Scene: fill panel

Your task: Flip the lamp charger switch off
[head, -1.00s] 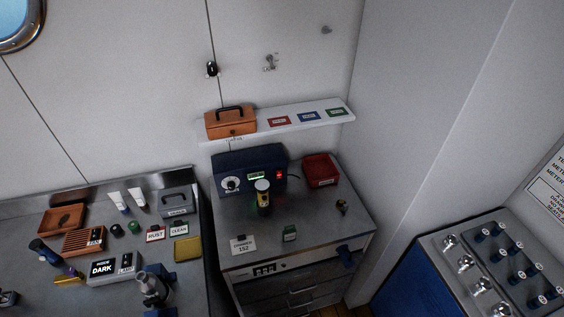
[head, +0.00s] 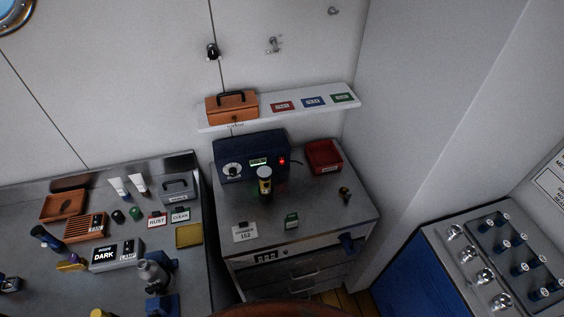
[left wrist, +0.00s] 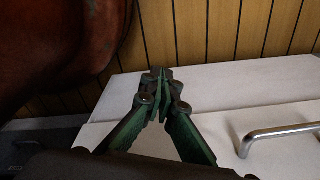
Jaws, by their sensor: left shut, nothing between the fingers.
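The charger is a dark blue box (head: 226,152) at the back of the grey worktop in the head view. My left gripper (left wrist: 160,73) shows only in the left wrist view. It is shut and empty, with pale drawer fronts behind it, away from the charger. My right gripper is not in view.
A red bin (head: 323,157) stands right of the charger, below a shelf (head: 300,115) with an orange toolbox (head: 231,107). A card (head: 244,233) and a small green item (head: 291,221) lie in front. A rounded red-brown thing (left wrist: 60,50) fills the wrist view's upper left. A drawer handle (left wrist: 268,137) sticks out.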

